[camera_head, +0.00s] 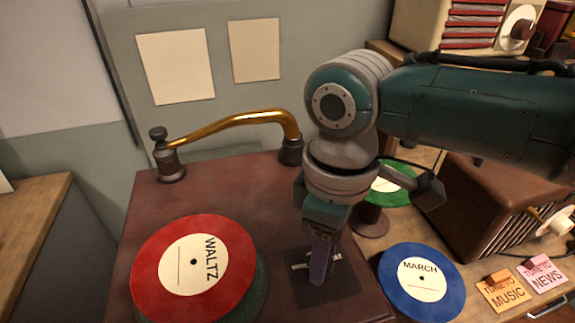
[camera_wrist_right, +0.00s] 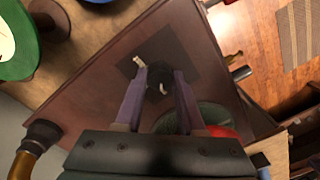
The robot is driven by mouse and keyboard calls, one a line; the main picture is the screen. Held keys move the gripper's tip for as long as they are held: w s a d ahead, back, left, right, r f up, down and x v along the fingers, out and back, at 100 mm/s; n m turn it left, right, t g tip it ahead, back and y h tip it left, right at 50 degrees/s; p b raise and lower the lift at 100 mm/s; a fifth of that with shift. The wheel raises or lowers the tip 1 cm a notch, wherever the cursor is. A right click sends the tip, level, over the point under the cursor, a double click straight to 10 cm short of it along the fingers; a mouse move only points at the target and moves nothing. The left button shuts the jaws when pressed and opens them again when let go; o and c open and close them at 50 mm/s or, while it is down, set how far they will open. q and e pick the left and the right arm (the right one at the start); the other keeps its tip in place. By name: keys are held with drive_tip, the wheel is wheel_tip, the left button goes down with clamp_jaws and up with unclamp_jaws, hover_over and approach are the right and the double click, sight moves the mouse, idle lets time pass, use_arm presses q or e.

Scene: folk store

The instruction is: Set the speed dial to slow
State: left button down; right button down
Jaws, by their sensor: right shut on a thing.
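The record player (camera_head: 190,195) is a dark red-brown box with a brass tone arm (camera_head: 235,122) and a red WALTZ record (camera_head: 222,279) on it. The speed dial (camera_wrist_right: 154,88) is a small dark knob with a pale pointer, on a dark square plate (camera_head: 345,291) at the player's front right corner. My right gripper (camera_head: 319,276) reaches down onto the plate. In the right wrist view its two purple fingers (camera_wrist_right: 160,76) stand on either side of the knob, shut on it. Fingers hide part of the dial, and I cannot read its setting. My left gripper is not in view.
A blue MARCH record (camera_head: 422,282) lies right of the player, with a green record (camera_head: 385,187) behind it. Orange MUSIC (camera_head: 503,292) and pink NEWS (camera_head: 541,274) cards lie further right, before a brown slatted radio (camera_head: 480,205).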

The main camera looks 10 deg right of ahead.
drive_tip(key=c, duration=0.5)
unclamp_jaws()
wheel_tip(320, 180, up, 10)
drive_tip(key=shift+w+d, duration=0.1)
drive_tip(key=shift+w, duration=0.05)
